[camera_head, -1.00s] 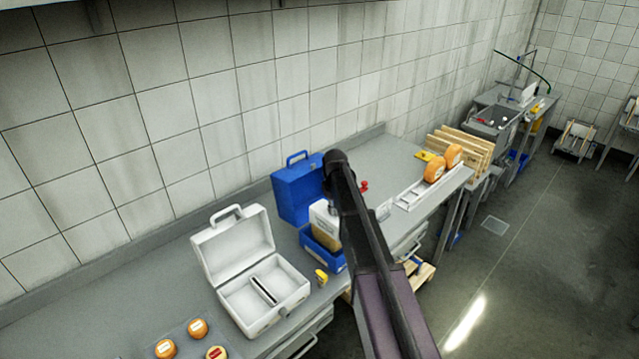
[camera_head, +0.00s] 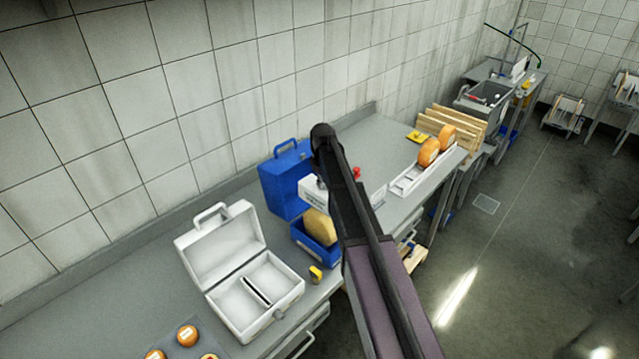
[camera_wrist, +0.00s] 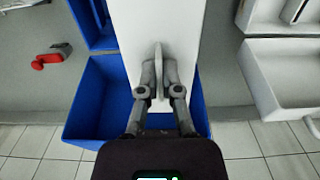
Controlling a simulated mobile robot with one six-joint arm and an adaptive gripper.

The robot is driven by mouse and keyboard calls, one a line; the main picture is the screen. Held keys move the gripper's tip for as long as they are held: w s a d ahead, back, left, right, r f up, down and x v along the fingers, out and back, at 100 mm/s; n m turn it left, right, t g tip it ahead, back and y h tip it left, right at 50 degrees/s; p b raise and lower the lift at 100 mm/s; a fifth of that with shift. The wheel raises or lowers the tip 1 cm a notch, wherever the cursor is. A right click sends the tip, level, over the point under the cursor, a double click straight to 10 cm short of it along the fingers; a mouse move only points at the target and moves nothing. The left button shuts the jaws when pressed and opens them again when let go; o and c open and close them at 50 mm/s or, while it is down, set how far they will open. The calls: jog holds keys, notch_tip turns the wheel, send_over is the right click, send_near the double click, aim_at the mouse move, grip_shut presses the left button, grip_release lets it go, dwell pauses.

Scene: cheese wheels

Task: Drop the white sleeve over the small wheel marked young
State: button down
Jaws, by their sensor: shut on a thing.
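My gripper (camera_wrist: 158,82) is shut on a thin upright tab on top of the white sleeve (camera_wrist: 160,25), in the wrist view. In the head view the sleeve (camera_head: 310,190) is partly hidden by my dark arm, which also hides the gripper. The sleeve hangs above an open blue bin (camera_head: 302,243). A pale yellow cheese piece (camera_head: 318,226) stands in the bin, just below the sleeve. Small orange wheels (camera_head: 187,335) with white labels sit at the lower left, partly cut off. I cannot read which one is marked young.
An open white case (camera_head: 222,295) with a divider stands left of the bin. A yellow object (camera_head: 316,273) lies by the front edge. A white rack (camera_head: 408,182) with orange wheels is to the right.

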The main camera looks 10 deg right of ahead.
jog(key=shift+a, duration=0.15)
jog(key=shift+f, duration=0.15)
jog(key=shift+f+b, duration=0.5)
jog(key=shift+b, duration=0.15)
jog(key=shift+f+b, duration=4.35)
jog(key=shift+f, duration=0.05)
jog(key=shift+f+b, duration=0.45)
jog(key=shift+b, duration=0.05)
jog(key=c, duration=0.7)
grip_release()
jog(key=shift+r, duration=0.2)
notch_tip(320, 180, up, 11)
jog(key=p, duration=1.1)
jog(key=shift+f, duration=0.2)
